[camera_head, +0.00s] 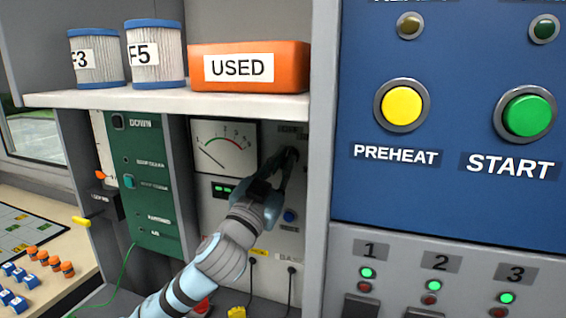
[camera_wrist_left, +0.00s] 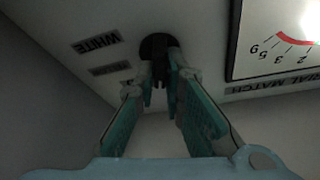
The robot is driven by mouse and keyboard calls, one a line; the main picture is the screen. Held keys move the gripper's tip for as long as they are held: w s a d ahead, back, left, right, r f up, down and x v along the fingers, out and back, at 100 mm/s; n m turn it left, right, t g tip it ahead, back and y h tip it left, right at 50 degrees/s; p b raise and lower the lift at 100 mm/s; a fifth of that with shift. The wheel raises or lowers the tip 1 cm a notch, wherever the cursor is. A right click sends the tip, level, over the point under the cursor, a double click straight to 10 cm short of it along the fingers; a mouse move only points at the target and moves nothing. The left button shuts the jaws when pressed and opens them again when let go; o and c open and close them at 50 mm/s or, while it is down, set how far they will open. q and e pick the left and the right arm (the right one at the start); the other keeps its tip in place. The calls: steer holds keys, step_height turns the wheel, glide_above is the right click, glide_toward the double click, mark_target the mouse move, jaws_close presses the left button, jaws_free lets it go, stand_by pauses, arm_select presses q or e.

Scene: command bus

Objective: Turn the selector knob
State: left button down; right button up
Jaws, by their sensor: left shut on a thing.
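The selector knob (camera_head: 293,153) is a small dark round knob on the light grey panel, right of the gauge. In the left wrist view the dark knob (camera_wrist_left: 155,44) stands out from the panel, between and partly behind my fingertips. My left gripper (camera_head: 284,168) reaches up to it from below. In the left wrist view the gripper's teal-padded fingers (camera_wrist_left: 163,75) are closed in on the knob from both sides. The exact pointing direction of the knob is hidden. My right gripper is in neither view.
A gauge (camera_head: 224,147) sits left of the knob; a blue button (camera_head: 290,216) is below. A shelf (camera_head: 150,99) overhead carries filters (camera_head: 156,60) and an orange USED box (camera_head: 250,80). A grey cabinet edge (camera_head: 319,220) stands close right. Dark cables (camera_head: 251,280) hang below.

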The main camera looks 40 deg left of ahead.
arm_select(q)
steer(key=shift+m+g+h, duration=0.15)
steer(key=shift+m+h, duration=0.55)
steer(key=shift+m, duration=0.85)
steer(key=shift+m+g+h, duration=0.15)
steer(key=shift+m+h, duration=0.55)
steer(key=shift+m, duration=0.85)
steer(key=shift+f, duration=0.1)
steer(key=c, duration=1.7)
jaws_free()
steer(key=shift+a, duration=0.1)
step_height(320, 180, up, 10)
steer(key=shift+r, duration=0.1)
steer(key=shift+a, duration=0.1)
